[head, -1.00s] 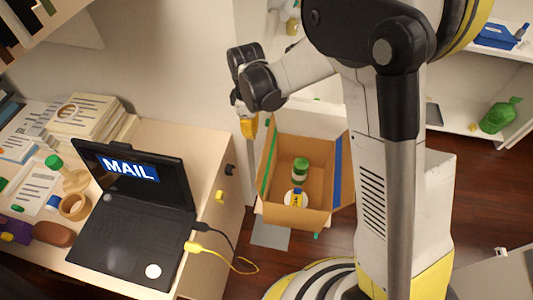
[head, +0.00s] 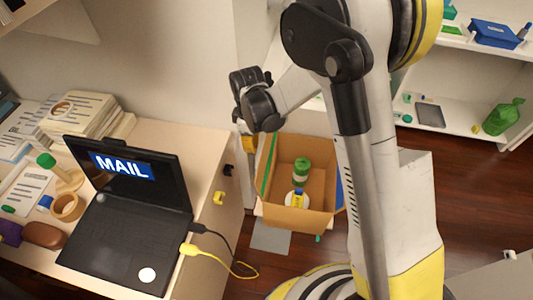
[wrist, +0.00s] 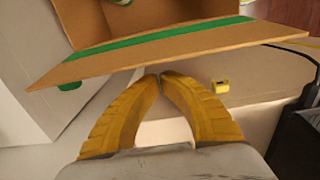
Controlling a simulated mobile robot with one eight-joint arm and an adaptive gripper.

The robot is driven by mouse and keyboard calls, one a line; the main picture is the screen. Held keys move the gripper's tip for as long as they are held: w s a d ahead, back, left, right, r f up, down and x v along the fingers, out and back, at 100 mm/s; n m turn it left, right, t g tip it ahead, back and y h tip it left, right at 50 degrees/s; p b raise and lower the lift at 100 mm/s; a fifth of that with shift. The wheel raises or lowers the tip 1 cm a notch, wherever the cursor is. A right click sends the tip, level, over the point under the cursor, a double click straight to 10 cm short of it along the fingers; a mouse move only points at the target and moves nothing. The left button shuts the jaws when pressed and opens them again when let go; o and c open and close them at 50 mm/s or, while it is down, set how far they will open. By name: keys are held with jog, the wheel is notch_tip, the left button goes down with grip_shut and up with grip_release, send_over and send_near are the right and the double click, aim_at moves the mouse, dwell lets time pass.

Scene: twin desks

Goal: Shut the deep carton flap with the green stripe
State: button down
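The deep brown carton (head: 292,217) stands open on the floor right of the desk. Its flap with the green stripe (head: 266,165) stands up along the left side, not folded over the opening. In the wrist view this flap (wrist: 185,45) crosses the upper part, with its edge just beyond my fingertips; I cannot tell whether they touch. My gripper (wrist: 160,76) has its two yellow fingers together at the tips, with nothing between them. In the head view my gripper (head: 247,147) is on the flap's outer left side, partly hidden by my wrist.
A blue-striped flap (head: 339,190) is mostly behind my arm. The desk (head: 205,165) with a black laptop (head: 130,215) stands close on the left. A yellow cable (head: 222,258) hangs off its edge.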

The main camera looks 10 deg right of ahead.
jog(key=shift+f, duration=0.2)
dwell(0.3)
jog(key=shift+s+d+r, duration=0.1)
jog(key=shift+d+r, duration=0.15)
jog(key=shift+r, duration=0.05)
jog(key=shift+s+d+r, duration=0.2)
jog(key=shift+d+r, duration=0.2)
jog(key=shift+d, duration=0.2)
jog(key=shift+s+d+r+p, duration=0.2)
jog(key=shift+d+r+p, duration=0.15)
jog(key=shift+d, duration=0.25)
